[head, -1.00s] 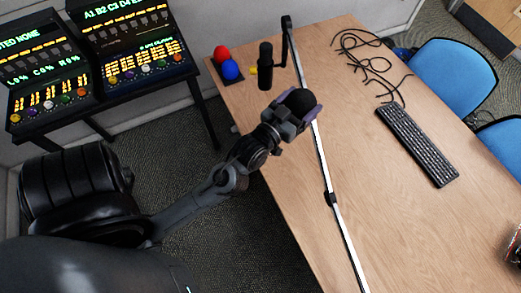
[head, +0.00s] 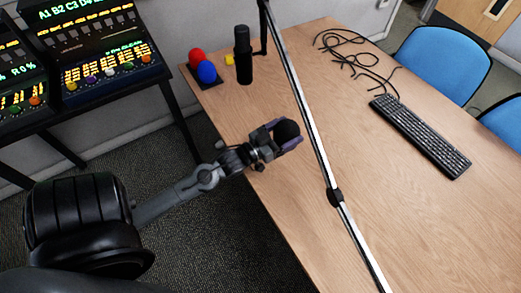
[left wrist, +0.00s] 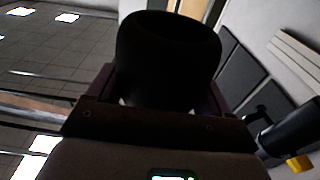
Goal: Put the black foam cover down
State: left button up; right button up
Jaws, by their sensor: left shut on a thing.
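The black foam cover (head: 287,131) is a rounded black piece held between the purple fingers of my left gripper (head: 284,136). The gripper is over the left part of the wooden table, left of the silver boom pole. In the left wrist view the black foam cover (left wrist: 168,55) fills the top middle, its hollow end turned up in the picture, with the gripper's dark fingers (left wrist: 165,95) on both sides. How high it is above the table I cannot tell. My right gripper is not in view.
A black microphone (head: 243,56) stands near a red ball (head: 197,56), a blue ball (head: 207,72) and a yellow piece (head: 229,59) at the table's far left. A silver boom pole (head: 310,125) crosses the table (head: 400,210). A keyboard (head: 420,137) and black cables (head: 352,50) lie right.

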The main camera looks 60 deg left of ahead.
pick_arm(q)
jog(key=s+a+f+b, duration=0.1)
jog(key=s+a+f, duration=0.1)
jog(key=a, duration=0.1)
jog(key=s+a+f+b, duration=0.1)
jog(key=s+a+f, duration=0.1)
jog(key=a, duration=0.1)
jog(key=s+a+f+b, duration=0.1)
jog(key=s+a+f, duration=0.1)
jog(key=a, duration=0.1)
jog(key=shift+s+f, duration=0.15)
jog(key=shift+f, duration=0.25)
jog(key=shift+f+b, duration=1.15)
jog(key=shift+f, duration=0.85)
jog(key=shift+f, duration=0.15)
jog(key=o, duration=0.9)
